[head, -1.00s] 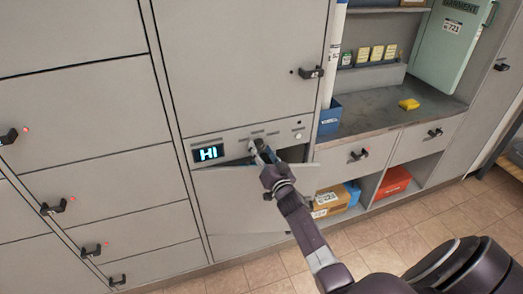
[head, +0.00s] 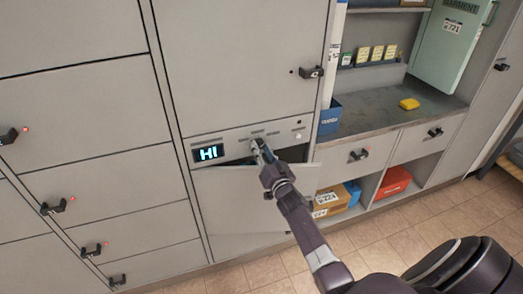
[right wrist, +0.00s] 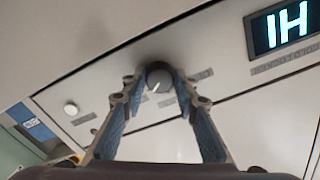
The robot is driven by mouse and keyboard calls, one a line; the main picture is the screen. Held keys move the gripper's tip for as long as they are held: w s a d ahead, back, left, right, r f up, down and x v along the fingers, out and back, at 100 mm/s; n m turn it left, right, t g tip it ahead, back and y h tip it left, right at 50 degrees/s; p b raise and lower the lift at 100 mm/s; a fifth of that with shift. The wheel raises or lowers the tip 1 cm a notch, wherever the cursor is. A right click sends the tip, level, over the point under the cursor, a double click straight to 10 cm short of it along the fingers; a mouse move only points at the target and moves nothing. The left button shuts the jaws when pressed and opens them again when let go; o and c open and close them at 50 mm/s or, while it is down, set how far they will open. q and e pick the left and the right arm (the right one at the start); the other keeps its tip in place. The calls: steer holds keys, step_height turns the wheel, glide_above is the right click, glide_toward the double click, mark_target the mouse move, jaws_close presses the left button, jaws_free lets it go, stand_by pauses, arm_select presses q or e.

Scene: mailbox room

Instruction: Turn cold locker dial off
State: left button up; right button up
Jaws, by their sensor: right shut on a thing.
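The cold locker's control panel (head: 230,140) runs across the grey cabinet, with a lit display (head: 208,153) reading HI. In the right wrist view the round dark dial (right wrist: 159,77) with a pale pointer mark sits between my fingertips; the display (right wrist: 284,26) shows there upside down. My right gripper (head: 258,148) is at the panel, right of the display, shut on the dial; in the right wrist view the gripper (right wrist: 158,84) has one finger on each side of it. In the head view my fingers mostly hide the dial. My left gripper is not in view.
The door (head: 235,205) below the panel stands slightly open, with a dark gap along its top. A round white button (head: 299,135) is on the panel's right. A counter (head: 370,110) with a yellow item (head: 409,104) is to the right. Lockers with black handles fill the left.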

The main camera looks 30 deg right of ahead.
steer(key=n+b, duration=0.1)
steer(key=n, duration=0.5)
steer(key=n+b, duration=0.1)
steer(key=n, duration=0.4)
steer(key=shift+d+n, duration=0.1)
steer(key=shift+n, duration=0.3)
steer(key=n+b, duration=0.2)
steer(key=n, duration=0.4)
steer(key=n+b, duration=0.1)
steer(key=n, duration=0.4)
steer(key=shift+n, duration=0.3)
steer(key=o, duration=1.2)
steer(key=shift+c, duration=0.2)
steer(key=shift+r, duration=0.1)
steer(key=v, duration=1.2)
